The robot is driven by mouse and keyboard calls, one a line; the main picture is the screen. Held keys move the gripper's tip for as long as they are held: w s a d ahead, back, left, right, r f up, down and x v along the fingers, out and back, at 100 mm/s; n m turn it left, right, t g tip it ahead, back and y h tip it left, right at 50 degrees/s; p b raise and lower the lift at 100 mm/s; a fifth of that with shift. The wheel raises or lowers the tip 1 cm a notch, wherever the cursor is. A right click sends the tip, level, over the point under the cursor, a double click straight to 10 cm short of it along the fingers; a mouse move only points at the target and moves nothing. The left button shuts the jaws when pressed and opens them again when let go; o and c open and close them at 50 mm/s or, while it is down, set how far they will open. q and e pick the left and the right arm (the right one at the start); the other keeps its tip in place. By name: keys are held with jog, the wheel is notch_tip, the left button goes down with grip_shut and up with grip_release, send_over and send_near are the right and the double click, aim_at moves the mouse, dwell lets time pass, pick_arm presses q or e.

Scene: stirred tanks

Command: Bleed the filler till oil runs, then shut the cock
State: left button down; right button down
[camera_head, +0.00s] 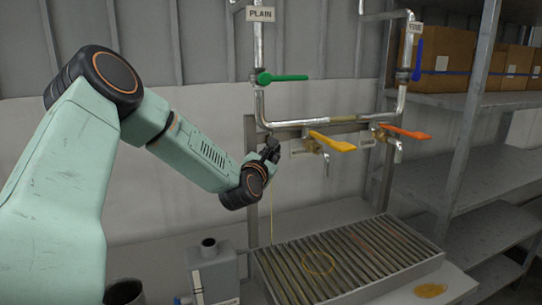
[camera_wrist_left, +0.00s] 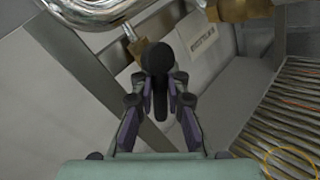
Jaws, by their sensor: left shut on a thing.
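My left gripper (camera_head: 270,150) is at the lower left bend of the pipe under the PLAIN sign. In the left wrist view its fingers (camera_wrist_left: 160,85) are shut on a dark round-ended handle (camera_wrist_left: 155,57). The gripper hides most of the fitting behind, so I cannot tell how the cock is turned. A small brass piece (camera_wrist_left: 138,48) shows beside the bent pipe. A thin pale yellowish stream (camera_head: 271,222) hangs below the gripper, down towards the grate's left edge. A yellow lever (camera_head: 332,142) and an orange lever (camera_head: 404,132) sit on brass taps to the right. My right gripper is not in view.
A green lever (camera_head: 282,77) and a blue lever (camera_head: 417,60) are on the upright pipes. A slatted grate (camera_head: 345,262) lies below, with yellow oil spots beside it. A grey box with a short spout (camera_head: 209,252) stands left. Shelves with cartons (camera_head: 447,60) are right.

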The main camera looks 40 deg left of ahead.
pick_arm(q)
jog(key=shift+s+r+m+g+h+p, duration=0.15)
jog(key=shift+m+g+p, duration=0.35)
jog(key=shift+p, duration=0.25)
jog(key=shift+s+r+m+g+h+p, duration=0.15)
jog(key=shift+m+g+p, duration=0.3)
jog(key=shift+p, duration=0.3)
jog(key=shift+a+m+g+p, duration=0.1)
jog(key=shift+m+g+p, duration=0.35)
jog(key=shift+m+p, duration=0.2)
jog(key=shift+s+r+m+g, duration=0.1)
jog(key=shift+r+m+g, duration=0.1)
jog(key=shift+m+g, duration=0.65)
jog(key=shift+s+a+r+m+g+p, duration=0.1)
jog(key=shift+r+m+g+p, duration=0.1)
jog(key=shift+m+g, duration=0.5)
jog(key=shift+a+r+m+g+p, duration=0.1)
jog(key=shift+r+m+g+p, duration=0.2)
jog(key=shift+g, duration=0.55)
jog(key=shift+f+y, duration=0.1)
jog(key=shift+y, duration=0.3)
jog(key=c, duration=1.7)
grip_release()
jog(key=o, duration=0.4)
jog(key=shift+a, duration=0.15)
jog(key=shift+c, duration=0.2)
